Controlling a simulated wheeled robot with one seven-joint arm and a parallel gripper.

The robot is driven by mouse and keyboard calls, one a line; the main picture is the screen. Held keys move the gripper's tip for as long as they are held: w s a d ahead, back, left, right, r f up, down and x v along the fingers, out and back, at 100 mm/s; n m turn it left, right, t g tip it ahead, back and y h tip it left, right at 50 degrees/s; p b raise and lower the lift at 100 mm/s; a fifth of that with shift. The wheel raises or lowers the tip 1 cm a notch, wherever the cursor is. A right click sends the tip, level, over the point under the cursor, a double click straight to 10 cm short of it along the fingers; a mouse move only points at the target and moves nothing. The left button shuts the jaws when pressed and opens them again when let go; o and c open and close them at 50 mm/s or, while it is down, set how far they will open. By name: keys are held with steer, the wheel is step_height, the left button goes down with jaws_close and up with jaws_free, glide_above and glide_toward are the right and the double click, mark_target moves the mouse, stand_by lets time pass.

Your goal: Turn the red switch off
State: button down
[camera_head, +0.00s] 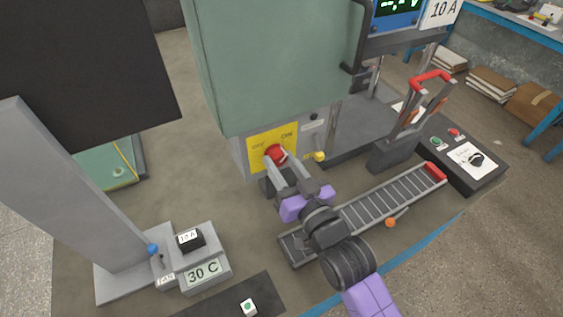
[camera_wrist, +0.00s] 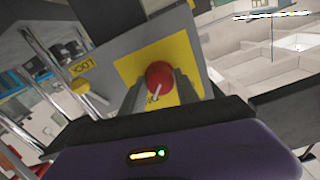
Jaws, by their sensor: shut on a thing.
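The red switch (camera_head: 275,153) is a round red knob on a yellow plate (camera_head: 262,139) marked OFF and ON, on the front of a grey-green cabinet (camera_head: 280,60). In the wrist view the red switch (camera_wrist: 159,75) sits between my two fingers, with a pale pointer line on it. My gripper (camera_head: 278,163) is shut on the red switch; it also shows in the wrist view (camera_wrist: 160,85). The fingers partly cover the plate's lettering, so I cannot tell exactly which mark the pointer faces.
A yellow knob (camera_head: 319,156) is close to the right of the switch. A roller conveyor (camera_head: 385,198) runs beside my arm on the right. A press-like stand with a red handle (camera_head: 431,78) is behind it. A box labelled 30 C (camera_head: 204,273) stands at the lower left.

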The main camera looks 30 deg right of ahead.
steer(key=n+p, duration=0.1)
steer(key=n, duration=0.3)
steer(key=shift+r+n, duration=0.1)
steer(key=shift+n, duration=0.3)
steer(key=n+p, duration=0.1)
steer(key=n, duration=0.3)
steer(key=shift+n+p, duration=0.3)
steer(key=shift+p, duration=0.05)
steer(key=n+p, duration=0.1)
steer(key=n, duration=0.3)
steer(key=shift+p, duration=0.4)
steer(key=shift+n+p, duration=0.55)
steer(key=shift+n, duration=1.55)
steer(key=c, duration=0.9)
jaws_free()
